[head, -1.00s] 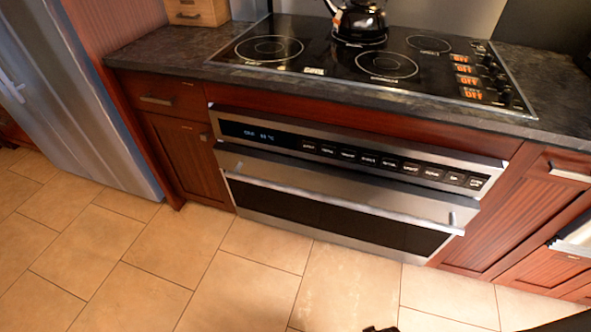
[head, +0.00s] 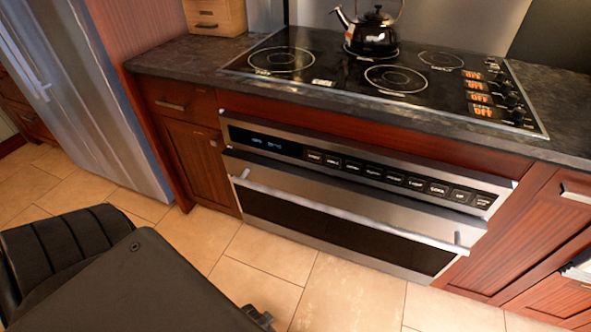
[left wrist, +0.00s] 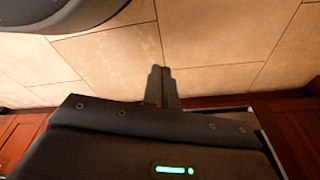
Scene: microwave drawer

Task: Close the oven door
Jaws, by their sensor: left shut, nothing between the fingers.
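The oven (head: 365,190) is built into the red wood cabinets under the cooktop, with a steel control panel above its door. The oven door (head: 330,200) shows a steel frame, a dark window and a long bar handle (head: 350,212). The door stands nearly upright below the panel with a dark gap along its top; I cannot tell whether it is fully shut. My left gripper (left wrist: 161,72) is shut and empty in the left wrist view, over the tiled floor. My left arm fills the lower left of the head view, apart from the door. My right gripper is not in view.
A black kettle (head: 372,35) stands on the cooktop (head: 340,75). A fridge (head: 100,110) stands at the left. Cabinets flank the oven. The tiled floor (head: 350,290) in front of the oven is clear.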

